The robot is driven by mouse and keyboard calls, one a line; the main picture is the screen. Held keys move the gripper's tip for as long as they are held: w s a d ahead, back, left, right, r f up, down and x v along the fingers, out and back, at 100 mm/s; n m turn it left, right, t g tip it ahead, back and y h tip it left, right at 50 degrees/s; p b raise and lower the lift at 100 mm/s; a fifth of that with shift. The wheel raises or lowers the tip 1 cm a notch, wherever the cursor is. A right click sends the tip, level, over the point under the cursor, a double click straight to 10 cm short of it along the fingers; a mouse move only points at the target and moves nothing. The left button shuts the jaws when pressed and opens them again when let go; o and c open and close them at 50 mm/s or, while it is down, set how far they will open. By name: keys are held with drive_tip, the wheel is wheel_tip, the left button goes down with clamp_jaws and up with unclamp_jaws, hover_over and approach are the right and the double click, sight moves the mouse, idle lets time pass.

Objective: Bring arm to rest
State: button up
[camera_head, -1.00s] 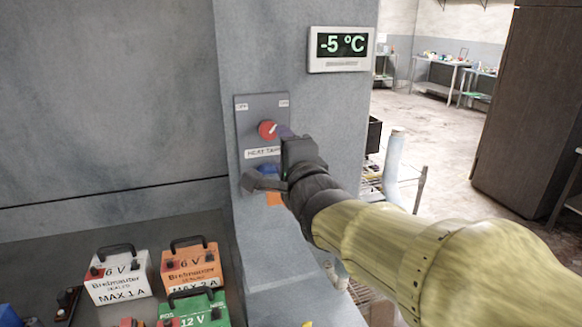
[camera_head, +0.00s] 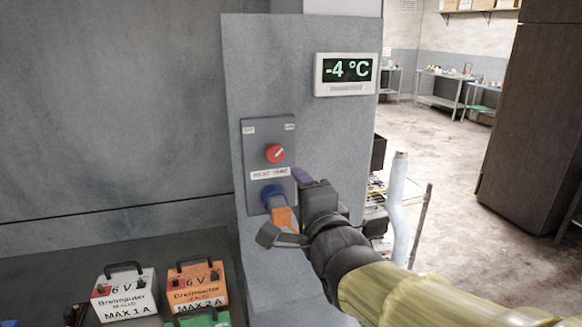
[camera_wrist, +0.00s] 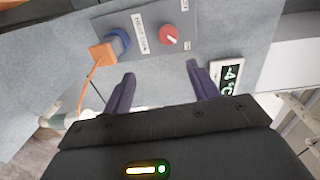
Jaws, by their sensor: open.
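My gripper (camera_wrist: 160,88) is open and empty in the wrist view, its two dark purple fingers spread apart. In the head view my gripper (camera_head: 290,205) is in front of the wall pillar, just right of and below the control panel (camera_head: 256,195). The panel carries a red knob (camera_head: 274,153) with a white pointer mark, a "HEAT TRACE" label and a blue socket (camera_head: 272,192) with an orange plug (camera_head: 282,217) in it. In the wrist view the red knob (camera_wrist: 168,34) and orange plug (camera_wrist: 101,54) lie beyond the fingers, apart from them.
A display (camera_head: 346,74) above the panel reads -4 °C. A pale pipe (camera_head: 397,205) stands right of the pillar.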

drive_tip(key=d+f+n+g+h+p, duration=0.1)
drive_tip(key=d+f+n+g+h, duration=0.2)
drive_tip(key=f, duration=0.5)
drive_tip(key=s+d+f+n+g+p, duration=0.1)
drive_tip(key=s+d+f+n+g, duration=0.4)
drive_tip(key=f, duration=0.4)
drive_tip(key=s+d+f+n+g+h+p, duration=0.1)
drive_tip(key=s+d+f+n+g+p, duration=0.1)
drive_tip(key=s+d+f+n+g, duration=0.2)
wheel_tip(320, 180, down, 5)
drive_tip(key=s+n+g, duration=0.2)
drive_tip(key=shift+d+n+h, duration=0.3)
drive_tip(key=shift+d, duration=0.1)
